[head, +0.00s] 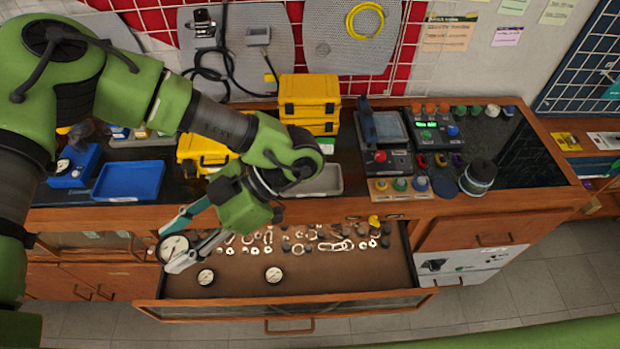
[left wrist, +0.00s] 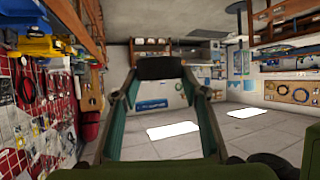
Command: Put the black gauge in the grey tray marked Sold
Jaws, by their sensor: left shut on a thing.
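My left gripper (head: 174,250) is shut on a round gauge with a white face and dark rim, the black gauge (head: 172,248). It holds the gauge above the left end of the open drawer. In the left wrist view the gauge (left wrist: 160,68) is a dark shape between the two fingertips. A grey tray (head: 326,181) is on the bench behind the gripper, partly hidden by my left arm. Its marking cannot be read. My right gripper is not in view.
The open drawer (head: 345,282) holds two more gauges (head: 206,276) (head: 273,275) and several small fittings. A blue tray (head: 128,181) and a blue box (head: 74,166) are on the bench at left. Yellow cases (head: 309,97) and a control panel (head: 398,162) stand near the grey tray.

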